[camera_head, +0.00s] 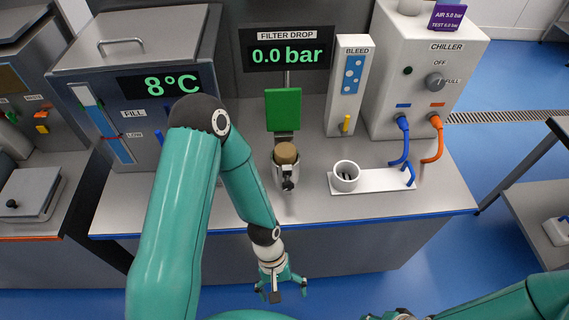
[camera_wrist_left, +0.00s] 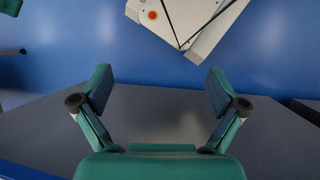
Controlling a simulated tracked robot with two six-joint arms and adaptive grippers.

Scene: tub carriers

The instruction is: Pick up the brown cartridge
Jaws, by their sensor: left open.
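The brown cartridge (camera_head: 286,152) stands upright in a grey metal holder (camera_head: 280,175) on the bench, below the green plate. Only its top part shows; the rest is hidden in the holder. My left gripper (camera_head: 282,291) hangs in front of the bench, beyond its blue front edge and well below and nearer than the cartridge. Its fingers are spread, and in the left wrist view it is open (camera_wrist_left: 160,85) with nothing between the fingers. The cartridge is not in the wrist view. My right arm enters at the lower right; its gripper is out of the picture.
A white tray (camera_head: 385,181) with a white cup (camera_head: 346,176) lies right of the holder. The green plate (camera_head: 283,109) hangs close above and behind the cartridge. A chiller (camera_head: 395,80) with blue and orange hoses stands at right. The bench front left of the holder is bare.

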